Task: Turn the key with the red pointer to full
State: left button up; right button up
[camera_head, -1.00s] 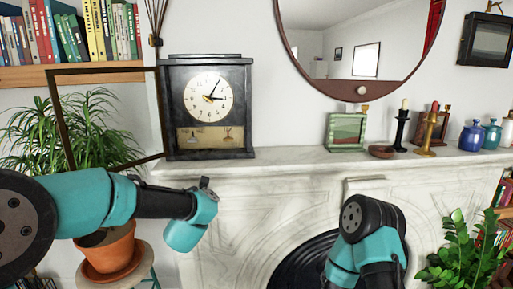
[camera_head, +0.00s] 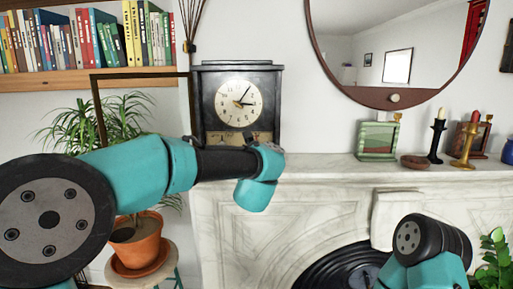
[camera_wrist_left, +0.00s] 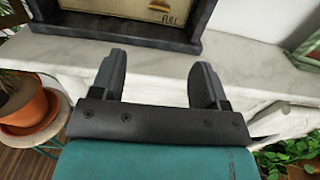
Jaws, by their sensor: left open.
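The black clock (camera_head: 207,98) stands on the mantel, with its white dial (camera_head: 238,103) showing and its framed door (camera_head: 97,115) swung out to the left. My left arm covers much of the clock's lower tan panel (camera_head: 228,137) in the head view. The left wrist view shows part of that panel (camera_wrist_left: 135,8) with the word FULL, and a small reddish-brown shape (camera_wrist_left: 160,5) cut off at the top edge. I cannot tell whether this shape is the key's pointer. My left gripper (camera_wrist_left: 160,66) is open and empty, short of the clock's base. My right gripper is out of view.
The marble mantel (camera_head: 320,165) is clear just right of the clock. Further right stand a green frame (camera_head: 377,141), a small bowl (camera_head: 414,162) and candlesticks (camera_head: 437,140). A potted plant (camera_head: 138,243) sits on a stool below left.

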pick_arm(q)
jog(key=w, duration=1.5)
jog(key=shift+w+d, duration=0.1)
jog(key=c, duration=0.9)
jog(key=shift+m, duration=3.5)
